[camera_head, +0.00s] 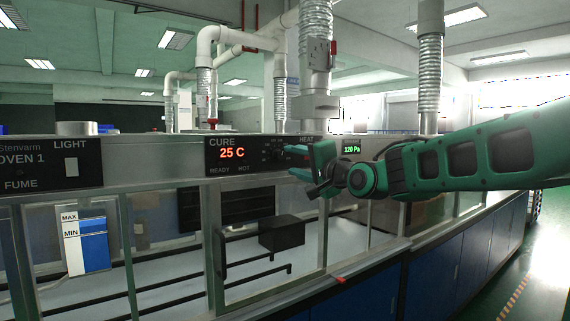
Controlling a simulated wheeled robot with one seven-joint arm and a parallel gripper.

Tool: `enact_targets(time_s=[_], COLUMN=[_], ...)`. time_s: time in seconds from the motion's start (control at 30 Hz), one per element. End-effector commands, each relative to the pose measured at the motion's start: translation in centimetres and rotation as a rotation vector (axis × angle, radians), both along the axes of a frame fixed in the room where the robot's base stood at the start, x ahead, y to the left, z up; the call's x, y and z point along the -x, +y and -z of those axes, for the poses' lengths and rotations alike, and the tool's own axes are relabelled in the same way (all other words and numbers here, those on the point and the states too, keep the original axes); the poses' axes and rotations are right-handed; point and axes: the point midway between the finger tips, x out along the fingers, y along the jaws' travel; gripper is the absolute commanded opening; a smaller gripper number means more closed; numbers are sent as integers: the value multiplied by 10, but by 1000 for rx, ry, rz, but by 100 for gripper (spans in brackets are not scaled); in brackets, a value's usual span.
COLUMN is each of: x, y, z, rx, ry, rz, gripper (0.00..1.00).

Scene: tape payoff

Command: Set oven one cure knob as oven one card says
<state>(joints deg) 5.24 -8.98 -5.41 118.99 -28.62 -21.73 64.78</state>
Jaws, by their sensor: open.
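The cure knob (278,153) is a dark knob on the black CURE panel (221,144), right of the red display (232,153) reading 25 C. READY and HOT labels sit below the display, and HEAT is at the panel's right. My green gripper (294,161) is open, its fingers pointing left at the panel's right end, close to the knob. I cannot tell whether it touches the panel. The knob's pointer and scale are too small to read. The OVEN 1 plate (45,164) is at the left. No card with a readable setting shows.
A green 120 Pa display (351,149) is just right of my gripper. A MAX/MIN level gauge (85,240) hangs at the left. A black box (281,233) stands inside the glazed enclosure. Metal frame posts and ducts (317,60) rise around the panel.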

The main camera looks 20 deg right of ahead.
Motion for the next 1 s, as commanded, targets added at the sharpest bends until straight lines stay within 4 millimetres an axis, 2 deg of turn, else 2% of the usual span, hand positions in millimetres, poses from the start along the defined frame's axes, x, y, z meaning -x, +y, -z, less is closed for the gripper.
enact_targets(time_s=[0.13,0.33,0.87,0.93,1.0], x=[26,46,50,51,53], y=[-8,-13,-15,-16,-22], z=[2,4,5,8,20], rx=[0,0,0,11,47], ry=[1,1,2,10,40], rz=[1,0,1,4,19], gripper=[43,43,43,43,43])
